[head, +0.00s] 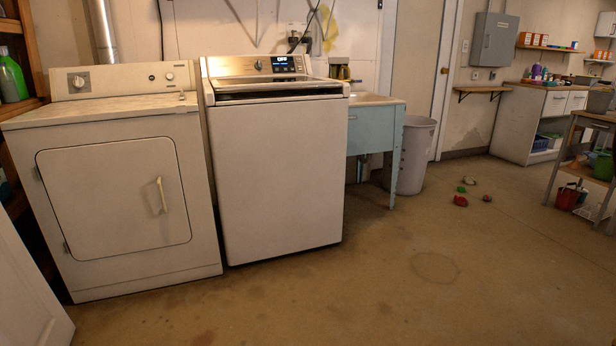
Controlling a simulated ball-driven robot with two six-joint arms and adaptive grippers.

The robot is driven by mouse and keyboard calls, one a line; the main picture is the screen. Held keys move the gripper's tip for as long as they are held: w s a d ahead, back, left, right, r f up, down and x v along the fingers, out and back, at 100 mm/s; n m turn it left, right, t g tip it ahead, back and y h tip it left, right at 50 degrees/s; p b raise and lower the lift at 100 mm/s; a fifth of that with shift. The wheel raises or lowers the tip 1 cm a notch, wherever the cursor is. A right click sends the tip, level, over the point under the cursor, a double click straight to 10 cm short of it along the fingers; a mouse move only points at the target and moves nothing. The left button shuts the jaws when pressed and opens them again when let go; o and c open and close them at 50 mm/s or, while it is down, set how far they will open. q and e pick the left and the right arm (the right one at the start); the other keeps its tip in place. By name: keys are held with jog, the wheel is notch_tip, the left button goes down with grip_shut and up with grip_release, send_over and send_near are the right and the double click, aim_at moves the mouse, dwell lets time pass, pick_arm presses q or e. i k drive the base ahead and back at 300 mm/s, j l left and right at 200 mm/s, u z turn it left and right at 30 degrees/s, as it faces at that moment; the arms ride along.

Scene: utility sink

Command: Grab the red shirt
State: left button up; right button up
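No shirt can be clearly made out in the head view. A small red item (460,201) lies on the floor right of the middle, beyond the washer. It is too small to tell whether it is cloth. Other small items lie close by: a green one (462,189), a reddish one (487,198) and a pale one (470,181). Neither of my grippers shows in the view.
A dryer (110,190) and a washer (275,170) stand at the left. A blue-green sink cabinet (375,130) and a grey bin (413,158) stand beyond them. A workbench (572,150) stands at the right. The floor (400,290) in front is clear.

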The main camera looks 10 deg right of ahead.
aim_at(461, 201)
jog(key=i+j, duration=0.1)
jog(key=i, duration=1.05)
jog(key=i+l+z, duration=0.2)
jog(key=i+z, duration=0.75)
jog(key=i+j+z, duration=0.15)
jog(key=i+z, duration=0.3)
jog(key=i+l+z, duration=0.2)
jog(key=i+z, duration=0.25)
jog(key=i, duration=0.7)
jog(key=i+j+z, duration=0.2)
jog(key=i+z, duration=0.25)
jog(key=i, duration=0.65)
jog(key=i+u, duration=0.45)
jog(key=i+l+u, duration=0.2)
jog(key=i+u, duration=0.25)
jog(key=i, duration=0.15)
jog(key=i+l+u, duration=0.3)
jog(key=i+u, duration=0.15)
